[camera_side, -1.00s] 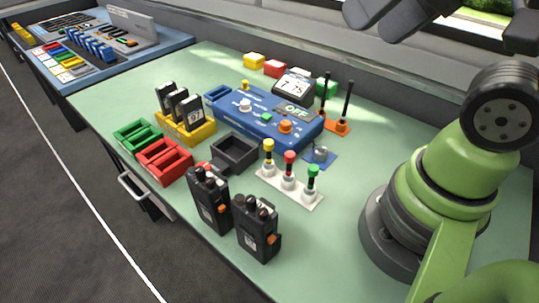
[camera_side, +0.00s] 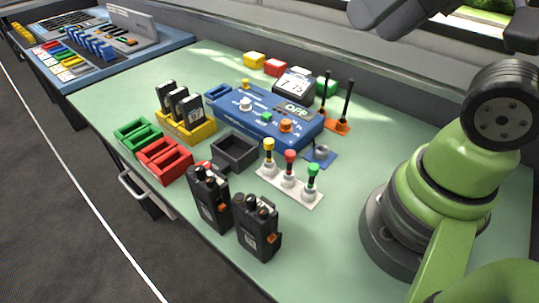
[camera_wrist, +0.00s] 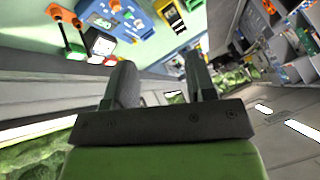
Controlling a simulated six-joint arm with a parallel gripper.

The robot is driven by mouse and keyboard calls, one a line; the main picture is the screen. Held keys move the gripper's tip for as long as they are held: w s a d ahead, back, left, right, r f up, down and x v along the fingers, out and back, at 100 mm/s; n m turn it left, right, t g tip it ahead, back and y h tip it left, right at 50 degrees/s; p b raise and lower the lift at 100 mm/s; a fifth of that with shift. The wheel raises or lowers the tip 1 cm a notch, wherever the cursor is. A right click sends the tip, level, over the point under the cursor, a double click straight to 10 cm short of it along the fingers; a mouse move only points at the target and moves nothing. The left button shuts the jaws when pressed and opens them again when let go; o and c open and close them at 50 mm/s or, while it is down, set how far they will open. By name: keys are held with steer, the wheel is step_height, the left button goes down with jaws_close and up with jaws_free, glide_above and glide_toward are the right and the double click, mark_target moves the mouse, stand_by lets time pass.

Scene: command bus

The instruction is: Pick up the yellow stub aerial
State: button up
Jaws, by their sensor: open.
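The yellow stub aerial (camera_side: 268,146) stands upright at the left end of a white rack (camera_side: 284,188), in the side view. A red stub aerial (camera_side: 290,158) and a green stub aerial (camera_side: 312,171) stand beside it in the same rack. My gripper (camera_wrist: 160,62) shows in the wrist view with its two dark fingers apart and nothing between them. It is high up and well away from the yellow aerial, which I cannot make out in the wrist view. In the side view the fingertips cannot be made out.
A blue console (camera_side: 265,113) lies behind the rack, and a black open tray (camera_side: 234,150) is to its left. Two handheld radios (camera_side: 208,200) (camera_side: 257,228) stand in front. Tall black antennas (camera_side: 347,100) rise from orange bases behind. Green tabletop (camera_side: 330,240) is clear right of the radios.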

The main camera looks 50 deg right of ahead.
steer(key=n+g+h, duration=0.2)
steer(key=g, duration=0.5)
glide_above(269, 141)
step_height(269, 141, down, 14)
steer(key=f, duration=0.7)
steer(key=shift+a+f, duration=0.2)
steer(key=shift+a, duration=0.05)
steer(key=shift+d+f, duration=0.15)
steer(key=shift+f, duration=1.35)
steer(key=shift+d+f, duration=0.15)
steer(key=shift+f, duration=1.3)
jaws_close()
steer(key=shift+r, duration=0.15)
